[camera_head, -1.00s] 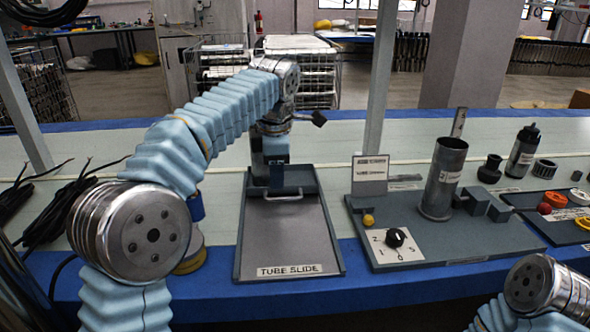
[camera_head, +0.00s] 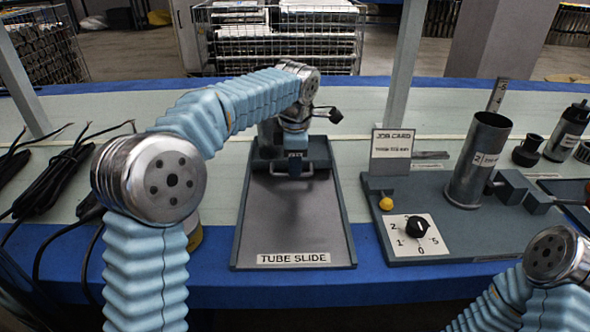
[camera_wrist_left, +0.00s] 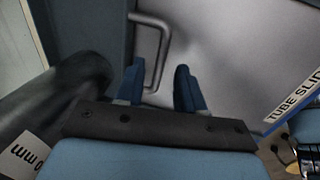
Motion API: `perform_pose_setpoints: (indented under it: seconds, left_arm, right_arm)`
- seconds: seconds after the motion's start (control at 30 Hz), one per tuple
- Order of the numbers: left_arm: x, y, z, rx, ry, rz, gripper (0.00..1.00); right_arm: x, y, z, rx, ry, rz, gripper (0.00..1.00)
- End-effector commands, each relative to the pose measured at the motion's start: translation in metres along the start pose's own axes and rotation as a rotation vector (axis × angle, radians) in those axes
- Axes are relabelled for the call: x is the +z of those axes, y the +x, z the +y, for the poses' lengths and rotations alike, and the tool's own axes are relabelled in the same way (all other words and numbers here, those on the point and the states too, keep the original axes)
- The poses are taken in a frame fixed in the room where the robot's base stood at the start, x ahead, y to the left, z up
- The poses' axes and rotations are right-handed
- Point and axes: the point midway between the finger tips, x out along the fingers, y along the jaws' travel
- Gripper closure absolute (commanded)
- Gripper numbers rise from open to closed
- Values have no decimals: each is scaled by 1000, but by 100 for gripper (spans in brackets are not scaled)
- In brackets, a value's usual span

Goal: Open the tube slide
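The tube slide is a flat grey tray (camera_head: 292,222) with raised edges and a "TUBE SLIDE" label at its front. A pale bar handle (camera_head: 309,170) is at its far end, partly hidden by my gripper. My left gripper (camera_head: 295,165) points down at this handle. In the left wrist view, the blue fingers of the gripper (camera_wrist_left: 160,86) are apart, with the lower part of the handle (camera_wrist_left: 151,18) reaching between them. I cannot tell whether they touch it. My right gripper is out of view; only part of that arm shows at the lower right.
Right of the slide stands a grey fixture with a job card (camera_head: 392,148), yellow knob (camera_head: 386,203), black dial (camera_head: 417,226) and upright tube (camera_head: 478,165). Black cables (camera_head: 62,180) lie at left. A dark labelled cylinder (camera_wrist_left: 45,112) is close beside the gripper in the wrist view.

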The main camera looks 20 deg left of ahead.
Motion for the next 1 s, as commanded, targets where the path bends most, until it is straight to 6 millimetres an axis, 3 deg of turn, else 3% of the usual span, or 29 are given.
perform_pose_setpoints:
  seconds: [0.2, 0.5, 0.77, 1.0]
  left_arm:
    - [0, 21, 0, 0, 0, -1, 62]
    - [0, 23, 0, 0, 0, -1, 62]
    - [0, 23, 0, 0, 0, -1, 100]
    - [0, 23, 0, 0, 0, -1, 100]
  right_arm:
    - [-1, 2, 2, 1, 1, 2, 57]
    - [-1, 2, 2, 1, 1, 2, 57]
    - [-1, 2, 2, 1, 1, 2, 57]
    - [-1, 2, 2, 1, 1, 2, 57]
